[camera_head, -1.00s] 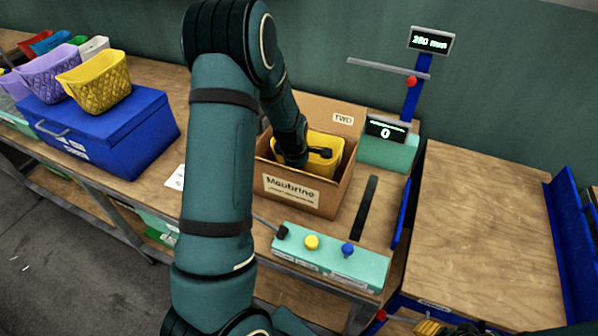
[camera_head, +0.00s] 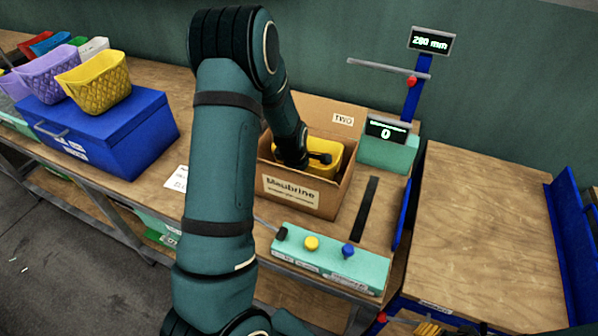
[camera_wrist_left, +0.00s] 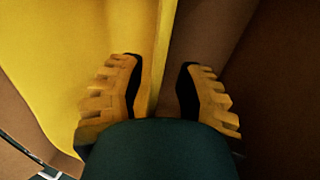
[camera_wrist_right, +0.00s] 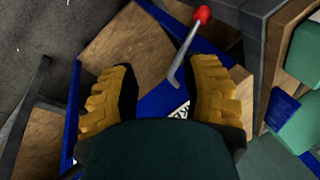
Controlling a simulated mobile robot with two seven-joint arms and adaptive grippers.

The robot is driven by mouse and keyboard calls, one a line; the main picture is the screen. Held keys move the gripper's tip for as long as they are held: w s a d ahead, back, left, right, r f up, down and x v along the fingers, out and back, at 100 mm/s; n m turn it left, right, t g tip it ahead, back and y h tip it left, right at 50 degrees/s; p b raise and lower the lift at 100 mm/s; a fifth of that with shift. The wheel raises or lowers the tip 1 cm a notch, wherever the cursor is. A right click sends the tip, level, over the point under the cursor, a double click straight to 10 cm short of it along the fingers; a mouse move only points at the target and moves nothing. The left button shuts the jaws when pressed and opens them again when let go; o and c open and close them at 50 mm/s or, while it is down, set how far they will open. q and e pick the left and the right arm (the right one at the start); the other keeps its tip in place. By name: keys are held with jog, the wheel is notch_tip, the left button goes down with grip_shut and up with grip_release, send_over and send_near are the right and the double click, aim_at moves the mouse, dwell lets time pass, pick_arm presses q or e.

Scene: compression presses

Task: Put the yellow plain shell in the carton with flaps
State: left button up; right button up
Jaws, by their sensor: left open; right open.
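The yellow plain shell (camera_head: 333,152) sits inside the brown carton with flaps (camera_head: 326,204), which is marked TWO and Maubrine. My left arm reaches down into the carton, and its fingertips are hidden there in the head view. In the left wrist view my left gripper (camera_wrist_left: 160,85) is open, with one finger over the yellow shell (camera_wrist_left: 70,60) and the other on the brown carton side of its wall. The shell's edge runs between the fingers, with gaps visible. My right gripper (camera_wrist_right: 165,95) is open and empty, low at the head view's bottom right.
A blue box (camera_head: 120,135) at left carries a yellow quilted shell (camera_head: 95,82) and a lilac one (camera_head: 47,72). A button panel (camera_head: 330,258) lies before the carton. A display stand (camera_head: 388,150) stands right of it. The right-hand table (camera_head: 490,230) is clear.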

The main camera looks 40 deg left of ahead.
pick_arm(q)
jog(key=p+v, duration=0.2)
jog(key=v, duration=1)
jog(key=shift+p, duration=0.4)
jog(key=shift+r, duration=0.15)
